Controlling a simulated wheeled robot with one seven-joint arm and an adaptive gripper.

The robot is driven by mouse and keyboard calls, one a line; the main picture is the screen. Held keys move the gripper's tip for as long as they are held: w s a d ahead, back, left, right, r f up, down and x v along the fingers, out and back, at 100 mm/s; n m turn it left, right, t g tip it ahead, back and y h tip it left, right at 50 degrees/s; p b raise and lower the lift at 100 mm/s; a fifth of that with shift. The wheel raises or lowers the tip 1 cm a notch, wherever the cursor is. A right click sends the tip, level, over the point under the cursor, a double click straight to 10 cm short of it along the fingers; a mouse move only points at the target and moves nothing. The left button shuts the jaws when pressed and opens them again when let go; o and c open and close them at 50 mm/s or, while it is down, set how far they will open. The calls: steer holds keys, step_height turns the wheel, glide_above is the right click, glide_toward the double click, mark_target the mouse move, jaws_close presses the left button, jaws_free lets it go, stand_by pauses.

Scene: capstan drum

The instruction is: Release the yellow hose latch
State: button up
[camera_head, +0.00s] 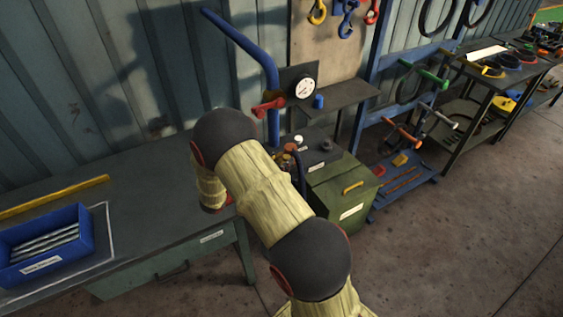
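I cannot pick out a yellow hose latch with certainty. A blue bent pipe (258,48) rises at the centre, with a red lever (268,107) on it and a round white gauge (305,88) beside it. Small orange-brown fittings (290,148) show low by the pipe, partly behind my arm. A yellow handle (353,187) is on the green box (338,206) to the right. My arm crosses the middle and bends down over the bench edge. My gripper is hidden behind the arm links, so its state does not show.
A dark bench (130,185) at left holds a blue bin (43,232) of metal rods and a yellow bar (55,197). Floor (460,240) at lower right is clear.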

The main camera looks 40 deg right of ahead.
steer(key=shift+d, duration=0.25)
steer(key=shift+c, duration=0.6)
jaws_close()
